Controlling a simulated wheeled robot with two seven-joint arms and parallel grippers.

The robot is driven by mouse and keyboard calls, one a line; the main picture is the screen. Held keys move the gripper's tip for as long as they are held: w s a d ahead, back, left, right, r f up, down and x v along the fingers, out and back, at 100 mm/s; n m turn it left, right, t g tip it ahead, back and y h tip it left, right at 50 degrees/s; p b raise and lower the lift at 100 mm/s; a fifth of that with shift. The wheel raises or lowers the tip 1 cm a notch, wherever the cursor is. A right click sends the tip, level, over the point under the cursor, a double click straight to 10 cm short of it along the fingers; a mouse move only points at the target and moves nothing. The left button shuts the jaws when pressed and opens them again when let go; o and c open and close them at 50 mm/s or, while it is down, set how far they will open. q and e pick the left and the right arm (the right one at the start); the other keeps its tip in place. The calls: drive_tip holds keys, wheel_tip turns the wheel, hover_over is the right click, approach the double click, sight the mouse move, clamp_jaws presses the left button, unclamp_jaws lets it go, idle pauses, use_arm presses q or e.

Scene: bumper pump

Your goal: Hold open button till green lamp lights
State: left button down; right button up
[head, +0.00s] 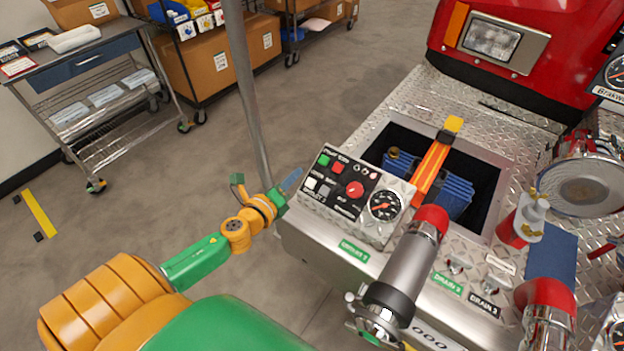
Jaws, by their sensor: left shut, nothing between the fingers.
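The control panel (345,215) is a black-faced box on the bumper, with small labels that I cannot read clearly. It carries a green square button (323,160), a red square button (337,167), a white button (311,183), a grey button (323,190), and a large round red button (355,189). Small pale lamps (365,173) sit near its upper right; none looks clearly lit green. I cannot tell which button is the open one. My left gripper (292,179) is shut and empty, left of the panel and apart from the buttons. My right gripper is out of view.
A gauge (384,205) is at the panel's right end. A grey nozzle with a red end (405,265) stands in front. Behind is an open bay (480,165) with a blue hose and orange strap. A grey pole (247,90) rises behind my left gripper.

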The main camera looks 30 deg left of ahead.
sight(312, 179)
use_arm(q)
drive_tip(key=w+f+b, duration=0.4)
drive_tip(key=f+b, duration=0.3)
drive_tip(key=shift+w+f, duration=0.3)
drive_tip(key=shift+f, duration=0.1)
drive_tip(key=shift+d, duration=0.1)
drive_tip(key=shift+b, duration=0.35)
idle(1.4)
drive_tip(key=shift+w+f, duration=0.2)
drive_tip(key=shift+f, duration=0.15)
drive_tip(key=shift+w+f+b, duration=0.25)
drive_tip(key=shift+f+b, duration=0.2)
drive_tip(key=shift+b, duration=0.25)
idle(0.3)
idle(2.8)
drive_tip(key=shift+s+r+p, duration=0.45)
drive_tip(key=shift+r+p, duration=0.4)
